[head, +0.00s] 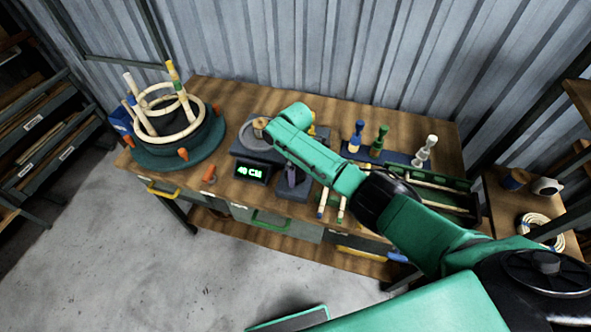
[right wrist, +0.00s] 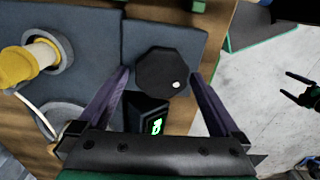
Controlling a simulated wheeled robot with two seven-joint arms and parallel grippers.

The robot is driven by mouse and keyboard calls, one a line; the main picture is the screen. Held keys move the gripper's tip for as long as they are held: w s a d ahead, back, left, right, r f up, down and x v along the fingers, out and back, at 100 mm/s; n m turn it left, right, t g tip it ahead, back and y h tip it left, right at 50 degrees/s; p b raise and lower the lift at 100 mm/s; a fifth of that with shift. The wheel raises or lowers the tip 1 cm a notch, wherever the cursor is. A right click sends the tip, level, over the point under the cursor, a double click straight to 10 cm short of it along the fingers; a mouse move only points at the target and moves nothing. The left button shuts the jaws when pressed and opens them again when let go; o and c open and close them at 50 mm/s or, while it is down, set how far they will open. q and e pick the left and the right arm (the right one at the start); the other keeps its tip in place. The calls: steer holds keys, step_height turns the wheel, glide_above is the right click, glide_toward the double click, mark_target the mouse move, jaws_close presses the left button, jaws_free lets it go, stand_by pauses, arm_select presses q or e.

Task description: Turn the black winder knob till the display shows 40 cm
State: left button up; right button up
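The small black display (head: 250,171) on the winder reads 40 CM in green in the head view. Its digits are partly seen in the right wrist view (right wrist: 156,126). The black faceted winder knob (right wrist: 162,72) has a white dot near its edge. My right gripper (head: 291,180) is over the winder. Its two purple fingers (right wrist: 160,76) stand apart, one on each side of the knob, with visible gaps. My left gripper (right wrist: 301,91) seems to be the dark two-fingered shape at the wrist view's right edge, fingers apart.
A round green stand (head: 208,150) with rattan hoops and pegs is at the bench's left. A yellow-topped post (right wrist: 25,63) is beside the knob.

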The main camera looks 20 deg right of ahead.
step_height(320, 180, up, 14)
steer(key=b, duration=0.1)
steer(key=shift+r+b, duration=0.25)
steer(key=shift+b, duration=0.1)
steer(key=shift+s, duration=0.1)
stand_by(0.3)
